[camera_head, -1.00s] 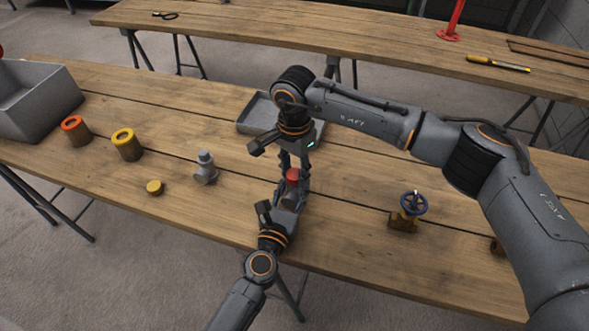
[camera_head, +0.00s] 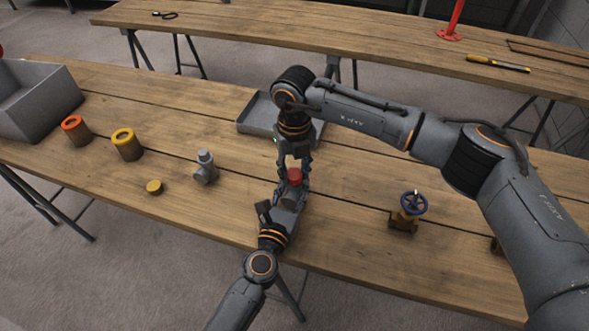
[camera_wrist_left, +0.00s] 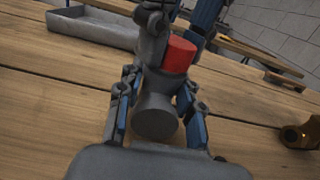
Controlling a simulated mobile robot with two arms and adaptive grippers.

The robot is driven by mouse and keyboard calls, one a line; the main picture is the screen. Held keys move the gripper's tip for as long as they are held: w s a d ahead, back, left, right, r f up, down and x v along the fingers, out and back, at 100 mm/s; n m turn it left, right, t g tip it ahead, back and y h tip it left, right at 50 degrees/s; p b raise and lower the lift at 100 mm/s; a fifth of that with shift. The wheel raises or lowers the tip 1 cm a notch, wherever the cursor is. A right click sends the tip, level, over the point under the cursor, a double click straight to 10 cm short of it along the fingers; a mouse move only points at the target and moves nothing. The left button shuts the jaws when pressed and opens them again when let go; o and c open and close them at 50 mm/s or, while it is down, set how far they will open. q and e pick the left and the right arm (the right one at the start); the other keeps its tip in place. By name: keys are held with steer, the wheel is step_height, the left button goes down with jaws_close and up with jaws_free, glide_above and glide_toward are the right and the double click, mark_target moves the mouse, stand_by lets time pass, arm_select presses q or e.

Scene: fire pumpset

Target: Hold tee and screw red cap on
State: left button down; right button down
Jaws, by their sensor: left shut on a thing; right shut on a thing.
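The red cap (camera_head: 295,176) sits at the top of the grey tee that my left gripper (camera_head: 293,196) holds. In the left wrist view, the grey tee (camera_wrist_left: 156,108) is between the left gripper's blue-padded fingers, with the red cap (camera_wrist_left: 179,55) upright above it. My right gripper (camera_head: 293,168) comes down from above and is shut on the red cap. Its fingers hide part of the cap, and I cannot tell how far the cap is on the tee's thread.
Another grey tee (camera_head: 205,167) and a yellow cap (camera_head: 155,187) stand to the left, near two cans. A grey tray (camera_head: 255,115) lies behind the grippers. A valve with a blue wheel (camera_head: 413,204) stands to the right.

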steer(key=m, duration=0.6)
steer(key=shift+m, duration=0.3)
steer(key=m, duration=0.5)
steer(key=shift+w, duration=0.1)
steer(key=c, duration=0.9)
jaws_free()
steer(key=shift+r, duration=2.25)
steer(key=shift+c, duration=0.4)
